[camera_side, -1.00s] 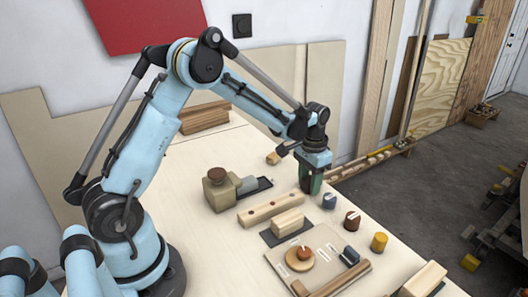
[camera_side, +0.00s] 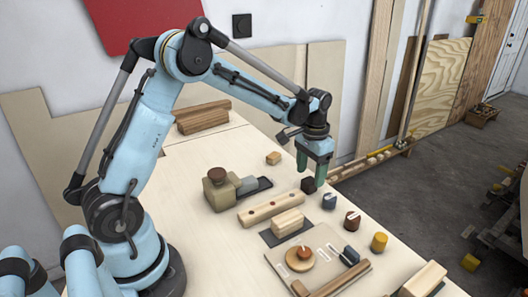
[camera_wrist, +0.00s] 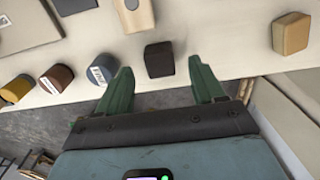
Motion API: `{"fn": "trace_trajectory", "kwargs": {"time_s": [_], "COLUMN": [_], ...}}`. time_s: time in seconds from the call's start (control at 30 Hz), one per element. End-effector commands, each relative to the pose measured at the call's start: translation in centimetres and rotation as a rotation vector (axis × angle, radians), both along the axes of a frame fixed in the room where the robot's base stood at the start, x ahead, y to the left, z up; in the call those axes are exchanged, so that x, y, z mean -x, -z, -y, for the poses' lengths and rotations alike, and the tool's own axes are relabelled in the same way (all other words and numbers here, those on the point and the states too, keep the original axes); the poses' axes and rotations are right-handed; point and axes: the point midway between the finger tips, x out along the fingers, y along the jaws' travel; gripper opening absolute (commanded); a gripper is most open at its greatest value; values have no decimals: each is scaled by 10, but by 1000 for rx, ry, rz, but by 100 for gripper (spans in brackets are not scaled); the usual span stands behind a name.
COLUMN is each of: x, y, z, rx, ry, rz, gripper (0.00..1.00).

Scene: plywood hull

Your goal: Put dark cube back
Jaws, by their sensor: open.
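The dark cube (camera_side: 308,186) sits on the light table near its far right edge, in line with several small coloured pieces. It also shows in the wrist view (camera_wrist: 159,59), upright just beyond the fingertips. My gripper (camera_side: 311,168) hangs above the cube with its green fingers apart and nothing between them. In the wrist view the two fingers of my gripper (camera_wrist: 160,72) point towards the cube, one on either side of it in the picture.
A blue-grey piece (camera_side: 329,201), a brown piece (camera_side: 352,220) and a yellow cylinder (camera_side: 379,242) stand along the table edge. A tan block (camera_side: 273,158) lies behind. A wooden bar with holes (camera_side: 270,207) lies left of the row. Floor drops away at right.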

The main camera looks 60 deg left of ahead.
Motion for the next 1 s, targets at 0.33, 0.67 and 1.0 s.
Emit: {"fn": "trace_trajectory", "kwargs": {"time_s": [0.33,0.67,1.0], "x": [0,3,55], "y": [-65,-90,-123], "z": [0,2,28], "rx": [0,-2,-19], "ry": [0,1,3], "rz": [0,11,201], "gripper": [68,68,68]}}
